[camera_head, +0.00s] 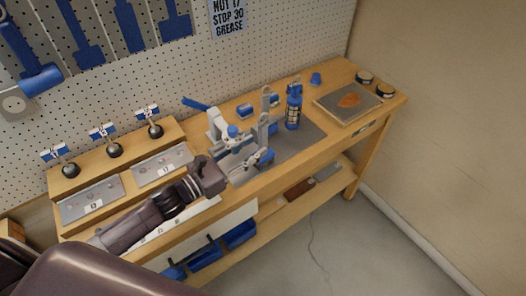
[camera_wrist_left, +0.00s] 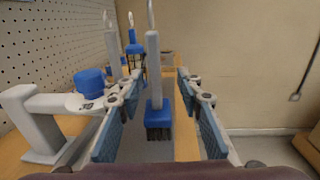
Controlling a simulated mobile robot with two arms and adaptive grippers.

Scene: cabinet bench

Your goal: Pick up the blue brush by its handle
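The blue brush (camera_wrist_left: 157,112) stands upright in the left wrist view, with dark bristles down, a blue head and a long grey handle (camera_wrist_left: 153,65) rising above it. My left gripper (camera_wrist_left: 160,112) is open. Its two blue-padded fingers are on either side of the brush, with visible gaps. In the head view my left gripper (camera_head: 250,150) is low over the bench, and a grey upright handle (camera_head: 265,102) shows just beyond it. The fingers partly hide the brush there. My right gripper is out of view.
A grey stand with a blue knob (camera_wrist_left: 88,82) is close left of the fingers. A blue bottle-like object (camera_head: 293,108) stands beyond the gripper. A tray with an orange patch (camera_head: 348,101) and two round tins lie at the bench's right end.

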